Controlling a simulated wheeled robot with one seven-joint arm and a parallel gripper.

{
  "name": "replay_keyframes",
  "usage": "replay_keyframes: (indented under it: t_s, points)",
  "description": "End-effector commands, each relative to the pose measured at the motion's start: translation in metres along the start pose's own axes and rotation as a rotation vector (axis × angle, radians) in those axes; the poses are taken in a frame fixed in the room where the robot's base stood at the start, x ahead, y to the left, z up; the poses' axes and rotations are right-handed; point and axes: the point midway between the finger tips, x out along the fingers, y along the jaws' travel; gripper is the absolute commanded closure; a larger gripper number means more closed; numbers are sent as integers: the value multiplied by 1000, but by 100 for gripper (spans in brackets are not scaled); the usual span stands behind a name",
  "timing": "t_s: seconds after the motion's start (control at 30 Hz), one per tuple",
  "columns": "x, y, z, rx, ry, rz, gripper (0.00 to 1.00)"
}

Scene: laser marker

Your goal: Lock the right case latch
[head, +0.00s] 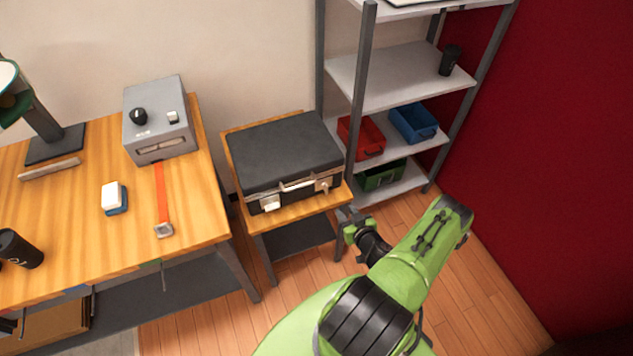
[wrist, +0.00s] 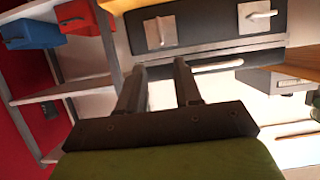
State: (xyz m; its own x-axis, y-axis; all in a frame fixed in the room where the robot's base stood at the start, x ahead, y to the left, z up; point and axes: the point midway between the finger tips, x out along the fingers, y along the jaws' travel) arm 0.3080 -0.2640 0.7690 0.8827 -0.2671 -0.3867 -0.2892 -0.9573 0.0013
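The black case (head: 285,150) lies with its lid down on a small wooden table, and its front faces my arm. The right latch (head: 323,185) is a silver plate near the front right corner; the left latch (head: 270,203) is farther left. The wrist view appears turned over, with the right latch (wrist: 160,31) at left and the left latch (wrist: 260,15) at right, each with a small lever. I cannot tell whether either is locked. My gripper (head: 348,213) is in front of the case's right corner. Its fingers (wrist: 159,68) are apart, empty, and clear of the right latch.
The small table (head: 236,165) stands between the workbench (head: 60,215) and a metal shelf (head: 395,75). The shelf holds red (head: 362,138), blue (head: 414,122) and green bins (head: 380,176). A case handle (head: 296,185) sits between the latches. Open floor lies in front.

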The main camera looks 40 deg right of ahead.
Motion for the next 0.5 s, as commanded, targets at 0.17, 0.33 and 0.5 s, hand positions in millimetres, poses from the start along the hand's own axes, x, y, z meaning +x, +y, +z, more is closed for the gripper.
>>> replay_keyframes:
  t_s: [0.17, 0.33, 0.5]
  points:
    - [34, -2, 2, -13, 5, -9, 66]
    - [78, -2, 2, -11, 7, -8, 66]
    - [120, -3, 1, -9, 7, -8, 66]
